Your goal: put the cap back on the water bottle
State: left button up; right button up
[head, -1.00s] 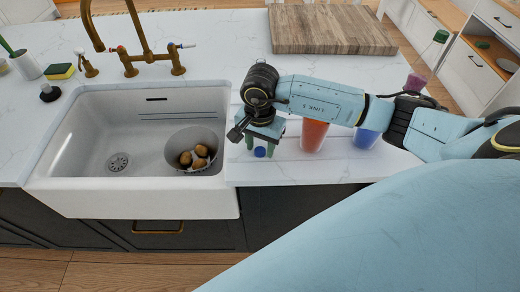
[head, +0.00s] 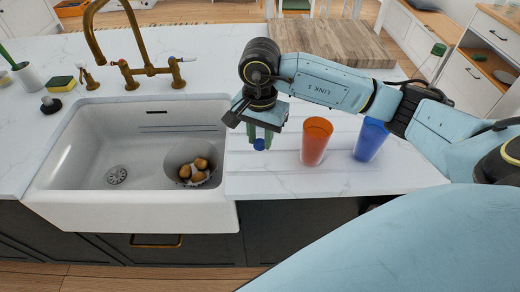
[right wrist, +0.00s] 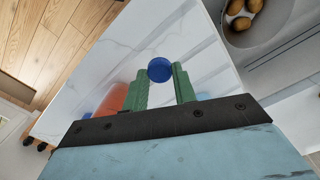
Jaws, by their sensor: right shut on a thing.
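My right gripper (head: 260,137) is shut on a small round blue cap (head: 259,145), held between its green fingertips above the white counter, just right of the sink. In the right wrist view the cap (right wrist: 160,69) sits at the fingertips, its round face showing. I cannot make out a water bottle in either view. My left gripper is not in view.
An orange cup (head: 316,141) and a blue cup (head: 370,139) stand on the counter right of the gripper. The sink (head: 90,208) holds a bowl (head: 183,157) of brown round items. A wooden board (head: 330,42) lies behind. The counter's front edge is close.

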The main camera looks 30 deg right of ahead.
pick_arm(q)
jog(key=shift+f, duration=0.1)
pick_arm(e)
jog(key=shift+r, duration=0.9)
jog(key=shift+w+a+n+b, duration=0.15)
jog(key=shift+a+n+b, duration=0.3)
jog(key=shift+n, duration=0.55)
pick_arm(q)
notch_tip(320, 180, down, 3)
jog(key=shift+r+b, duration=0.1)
jog(key=shift+b, duration=0.9)
pick_arm(e)
jog(key=a+n, duration=0.1)
jog(key=n, duration=0.2)
jog(key=a+n, duration=0.1)
jog(key=n, duration=0.2)
jog(key=w+a+n, duration=0.1)
jog(key=a+n, duration=0.1)
jog(key=n, duration=0.1)
jog(key=shift+a+n, duration=0.1)
jog(key=shift+n, duration=0.2)
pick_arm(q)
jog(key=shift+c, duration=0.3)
